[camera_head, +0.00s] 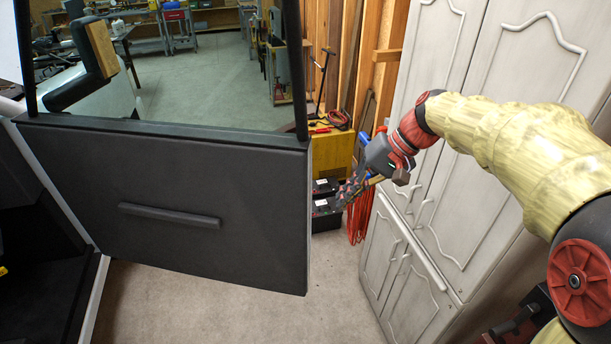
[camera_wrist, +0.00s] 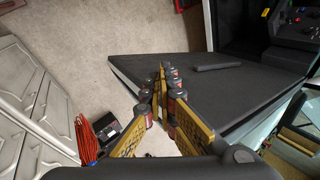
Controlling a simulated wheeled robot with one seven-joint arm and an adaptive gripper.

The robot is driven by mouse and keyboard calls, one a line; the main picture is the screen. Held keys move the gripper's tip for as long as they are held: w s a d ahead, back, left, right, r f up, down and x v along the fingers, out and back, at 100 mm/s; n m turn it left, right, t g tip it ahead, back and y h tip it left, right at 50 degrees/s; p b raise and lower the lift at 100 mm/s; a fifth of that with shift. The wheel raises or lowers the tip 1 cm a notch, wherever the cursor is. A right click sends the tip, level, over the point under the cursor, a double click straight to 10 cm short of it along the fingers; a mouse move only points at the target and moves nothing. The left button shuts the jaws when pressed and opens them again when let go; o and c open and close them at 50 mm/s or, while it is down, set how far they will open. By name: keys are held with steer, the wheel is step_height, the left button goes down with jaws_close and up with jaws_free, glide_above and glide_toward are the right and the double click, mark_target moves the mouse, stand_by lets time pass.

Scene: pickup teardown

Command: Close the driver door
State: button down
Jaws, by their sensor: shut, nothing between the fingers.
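The driver door (camera_head: 180,200) stands open in the head view, its dark inner panel facing me, with a long handle bar (camera_head: 170,215) across it and an open window frame above. Its hinge side is at the left, by the dark cab opening (camera_head: 40,260). My gripper (camera_head: 342,197) is just right of the door's free edge, fingers together and empty. In the wrist view the door panel (camera_wrist: 215,85) lies beyond and right of my gripper (camera_wrist: 160,80), whose fingertips overlap its edge in the picture. I cannot tell whether they touch it.
Pale cabinets (camera_head: 425,210) stand close on the right, beside my arm. Black boxes (camera_head: 325,210) and a red coiled cable (camera_head: 361,215) are behind my gripper. The floor (camera_head: 200,305) below the door is clear.

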steer(key=w+f+g+y+p, duration=0.15)
steer(key=w+f+y, duration=0.3)
steer(key=w, duration=0.45)
steer(key=w+f+n+y+p, duration=0.1)
steer(key=w+f+y+p, duration=0.15)
steer(key=w+f, duration=0.5)
steer(key=w+f+y+p, duration=0.1)
steer(key=w+f+y, duration=0.3)
steer(key=w, duration=0.6)
steer(key=a, duration=1)
steer(key=shift+s+p, duration=0.3)
steer(key=shift+p, duration=0.05)
steer(key=shift+s, duration=0.1)
